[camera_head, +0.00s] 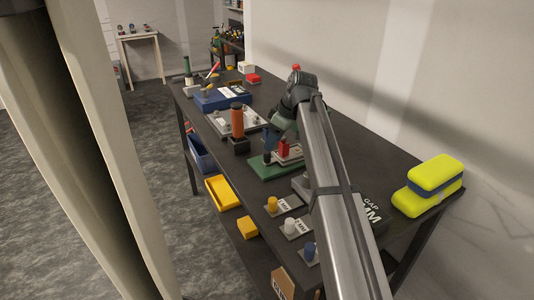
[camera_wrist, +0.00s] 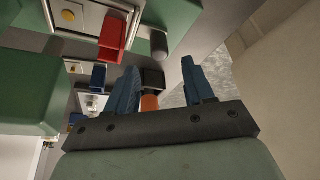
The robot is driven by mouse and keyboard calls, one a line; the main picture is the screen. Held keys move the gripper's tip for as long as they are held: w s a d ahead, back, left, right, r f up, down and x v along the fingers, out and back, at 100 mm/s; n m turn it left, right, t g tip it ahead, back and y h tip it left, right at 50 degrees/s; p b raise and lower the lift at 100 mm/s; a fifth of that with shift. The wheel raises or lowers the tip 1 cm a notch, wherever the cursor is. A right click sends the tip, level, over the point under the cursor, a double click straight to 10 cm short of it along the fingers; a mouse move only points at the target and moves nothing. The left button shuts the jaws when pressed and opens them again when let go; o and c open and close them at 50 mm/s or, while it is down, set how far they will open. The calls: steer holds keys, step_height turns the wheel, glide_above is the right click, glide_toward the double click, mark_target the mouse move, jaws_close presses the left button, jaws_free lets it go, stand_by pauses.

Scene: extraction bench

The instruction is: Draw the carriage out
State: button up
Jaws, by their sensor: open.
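A pale metal block with a red tab, seemingly the carriage (camera_head: 294,156), sits on a green base (camera_head: 272,171) mid-bench. Its red tab (camera_head: 284,147) stands up near my gripper (camera_head: 270,137). In the wrist view, the red tab (camera_wrist: 113,32) projects from a pale plate (camera_wrist: 72,14) with a brass-coloured button, between green parts. My gripper (camera_wrist: 160,72) is open, its blue fingers spread, with nothing held. The red tab lies beyond the fingertips and left of the gap, apart from them. My arm hides part of the fixture in the head view.
An orange post (camera_head: 237,122) on a dark base stands left of the fixture. Several labelled peg plates (camera_head: 283,205) lie in front. A blue box (camera_head: 222,98) stands farther back.

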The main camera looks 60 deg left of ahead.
mark_target(267, 153)
steer(key=x, duration=0.6)
steer(key=shift+a+f, duration=0.15)
steer(key=shift+f, duration=0.2)
steer(key=shift+c, duration=0.3)
jaws_close()
